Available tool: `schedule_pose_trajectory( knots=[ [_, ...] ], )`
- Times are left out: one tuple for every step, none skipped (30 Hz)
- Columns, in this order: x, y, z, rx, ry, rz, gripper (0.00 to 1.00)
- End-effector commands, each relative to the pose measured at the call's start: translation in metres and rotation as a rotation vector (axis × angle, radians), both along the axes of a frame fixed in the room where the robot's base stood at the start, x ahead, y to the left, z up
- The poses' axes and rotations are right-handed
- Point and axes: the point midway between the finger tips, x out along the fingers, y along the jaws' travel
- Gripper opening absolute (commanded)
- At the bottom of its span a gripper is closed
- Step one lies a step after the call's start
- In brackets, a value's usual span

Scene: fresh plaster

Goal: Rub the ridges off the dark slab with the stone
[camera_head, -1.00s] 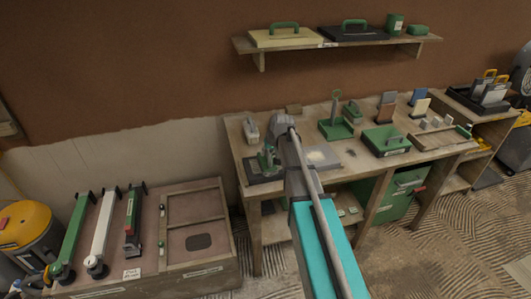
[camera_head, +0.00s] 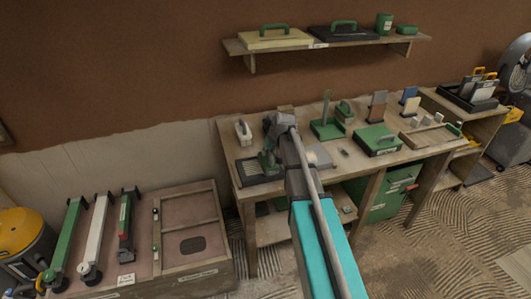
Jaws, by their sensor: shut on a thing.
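The dark slab (camera_head: 249,174) lies flat at the left front of the workbench, with fine lighter lines showing on its left part. My gripper (camera_head: 268,160) is over the slab's right half, pointing down, and is shut on a small green-and-grey piece. This piece seems to be the stone (camera_head: 268,168), but it is small and partly hidden by the gripper. It is at or just above the slab's surface; I cannot tell whether it touches. My arm hides part of the bench right of the slab.
A pale-handled block (camera_head: 243,131) stands behind the slab. A pale square sheet (camera_head: 319,157), a green upright holder (camera_head: 327,127) and a green box (camera_head: 377,140) are to the right on the workbench (camera_head: 400,156). A shelf (camera_head: 330,47) hangs above.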

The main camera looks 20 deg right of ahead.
Motion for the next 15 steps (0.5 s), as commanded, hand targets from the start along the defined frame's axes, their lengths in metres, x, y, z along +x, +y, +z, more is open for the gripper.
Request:
schedule_pose_trajectory(
  knots=[
    [0.0001,-0.0001,0.0002,0.001,-0.001,0.0,0.0],
    [0.0001,-0.0001,0.0002,0.001,-0.001,0.0,0.0],
    [0.0001,0.0,0.0003,0.001,-0.001,0.0,0.0],
    [0.0001,0.0,0.0003,0.001,-0.001,0.0,0.0],
    [0.0001,0.0001,0.0003,0.001,-0.001,0.0,0.0],
    [0.0002,0.0,0.0003,0.001,-0.001,0.0,0.0],
    [0.0002,0.0,0.0003,0.001,-0.001,0.0,0.0],
    [0.0002,0.0,0.0003,0.001,-0.001,0.0,0.0],
    [0.0002,-0.0002,0.0003,0.001,-0.001,0.0,0.0],
    [0.0002,-0.0005,0.0002,0.001,-0.001,0.0,0.0],
    [0.0003,-0.0011,0.0001,0.001,-0.001,0.0,0.0],
    [0.0004,-0.002,0.0001,0.001,-0.001,-0.001,0.0],
    [0.0004,-0.003,-0.0001,0.001,-0.001,-0.001,0.0],
    [0.0005,-0.0042,-0.0002,0.001,-0.001,-0.001,0.0],
    [0.0006,-0.006,-0.0004,0.001,-0.001,-0.001,0.0]
  ],
)
